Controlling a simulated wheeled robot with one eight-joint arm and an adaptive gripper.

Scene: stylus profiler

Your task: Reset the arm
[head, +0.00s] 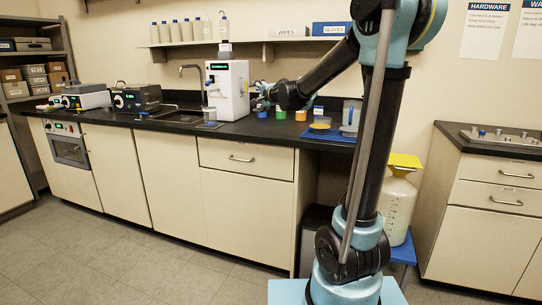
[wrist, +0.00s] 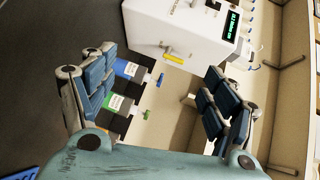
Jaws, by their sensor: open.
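My arm (head: 335,70) rises from my base at the right of the head view and reaches left over the black bench. My gripper (head: 262,97) is beside the right side of the white instrument (head: 228,88), above the bench top. In the wrist view my gripper (wrist: 160,90) is open, its two padded fingers wide apart with nothing held between them. The white instrument also shows at the top of the wrist view (wrist: 185,30), with a green-lit display. A blue-labelled container (wrist: 127,70) and a green-labelled one (wrist: 118,103) show near the left finger.
Small colored containers (head: 301,115), an orange dish (head: 320,123) and a clear container (head: 351,115) stand right of my gripper. A shelf (head: 270,41) with bottles and boxes runs above the bench. A yellow-topped jug (head: 398,200) stands behind my arm. Open floor (head: 130,265) lies at left.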

